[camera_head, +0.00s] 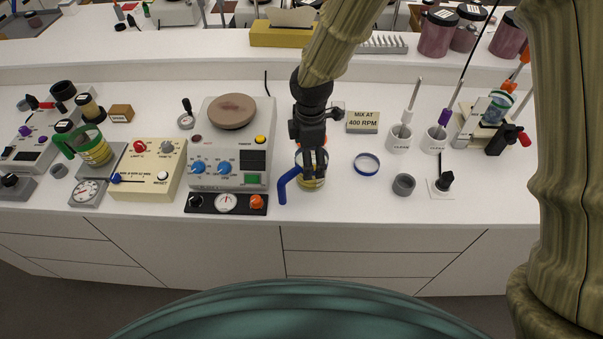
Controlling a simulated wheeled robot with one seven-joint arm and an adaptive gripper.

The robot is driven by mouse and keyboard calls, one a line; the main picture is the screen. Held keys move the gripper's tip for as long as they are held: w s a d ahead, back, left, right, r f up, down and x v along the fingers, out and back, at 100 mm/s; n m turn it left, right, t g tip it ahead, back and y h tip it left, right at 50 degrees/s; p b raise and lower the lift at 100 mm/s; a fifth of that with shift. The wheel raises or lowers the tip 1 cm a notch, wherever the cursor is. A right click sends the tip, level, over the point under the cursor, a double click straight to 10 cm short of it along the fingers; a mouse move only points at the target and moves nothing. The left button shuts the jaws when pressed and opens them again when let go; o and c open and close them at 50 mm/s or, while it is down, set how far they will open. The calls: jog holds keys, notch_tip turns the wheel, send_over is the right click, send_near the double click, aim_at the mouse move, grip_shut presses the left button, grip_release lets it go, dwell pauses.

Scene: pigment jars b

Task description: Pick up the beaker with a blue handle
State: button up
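The beaker with a blue handle (313,185) stands on the white bench, right of the hotplate, with yellowish content or marking low on its glass. Its blue handle (285,184) points left and toward the front edge. My gripper (314,170) points down from above, its dark fingers at the beaker's top and overlapping the rim. The fingers hide part of the beaker. Whether they touch or pinch the glass cannot be told. The beaker looks upright and appears to rest on the bench.
A hotplate stirrer (229,150) stands close on the left. A blue-rimmed dish (367,164) and a small grey cup (404,184) lie to the right. A "MIX AT 400 RPM" sign (362,121) stands behind. A green-handled beaker (97,153) is at the far left.

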jog(key=shift+f+p, duration=0.85)
jog(key=shift+f, duration=1.35)
jog(key=shift+c, duration=0.4)
jog(key=c, duration=1.2)
